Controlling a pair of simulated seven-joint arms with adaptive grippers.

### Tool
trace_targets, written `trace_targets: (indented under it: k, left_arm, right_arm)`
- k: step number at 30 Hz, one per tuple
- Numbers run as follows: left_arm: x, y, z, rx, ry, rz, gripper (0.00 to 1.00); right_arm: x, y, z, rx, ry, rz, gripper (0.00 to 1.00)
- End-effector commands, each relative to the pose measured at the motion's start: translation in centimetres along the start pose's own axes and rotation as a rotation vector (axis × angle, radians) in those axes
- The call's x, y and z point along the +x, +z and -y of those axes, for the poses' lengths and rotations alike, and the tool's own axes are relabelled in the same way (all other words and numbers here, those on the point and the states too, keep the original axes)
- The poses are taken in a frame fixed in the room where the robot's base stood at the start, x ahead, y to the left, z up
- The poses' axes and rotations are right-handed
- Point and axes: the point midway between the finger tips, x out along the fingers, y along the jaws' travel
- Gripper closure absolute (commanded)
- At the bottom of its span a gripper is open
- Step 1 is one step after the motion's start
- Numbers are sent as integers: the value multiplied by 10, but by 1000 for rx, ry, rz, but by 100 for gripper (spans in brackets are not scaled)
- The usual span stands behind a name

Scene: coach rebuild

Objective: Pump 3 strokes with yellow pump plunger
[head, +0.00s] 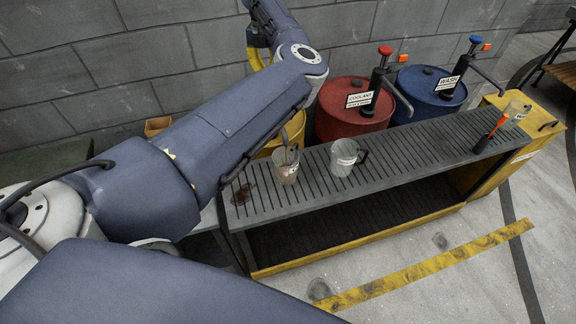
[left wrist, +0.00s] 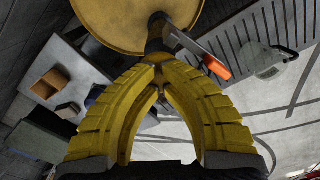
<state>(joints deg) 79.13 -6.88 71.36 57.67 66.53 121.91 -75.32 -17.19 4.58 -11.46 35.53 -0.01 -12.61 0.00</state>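The yellow drum (left wrist: 125,22) fills the top of the left wrist view. A strip of the drum also shows behind the bench in the head view (head: 296,128). Its dark pump (left wrist: 156,36), with an orange-tipped lever (left wrist: 217,67), rises just beyond my left fingertips. No yellow plunger knob can be made out; the fingers hide that spot. My left gripper (left wrist: 158,78) has its yellow fingers brought together at the tips, over the pump. In the head view my arm hides most of this pump. A cup (head: 286,166) stands on the grate below the pump's spout. My right gripper is out of view.
A red COOLANT drum (head: 350,122) and a blue WASH drum (head: 425,101) with pumps stand to the right. A second cup (head: 343,158) stands on the slatted bench (head: 410,155). An orange-handled tool (head: 496,126) is farther right. A small box (head: 157,126) is at left.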

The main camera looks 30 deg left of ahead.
Motion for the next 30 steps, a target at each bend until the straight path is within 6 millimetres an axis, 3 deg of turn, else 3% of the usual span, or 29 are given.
trace_targets:
  k: [30]
  left_arm:
    - [10,-1,0,1,-1,-4,100]
  right_arm:
    - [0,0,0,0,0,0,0]
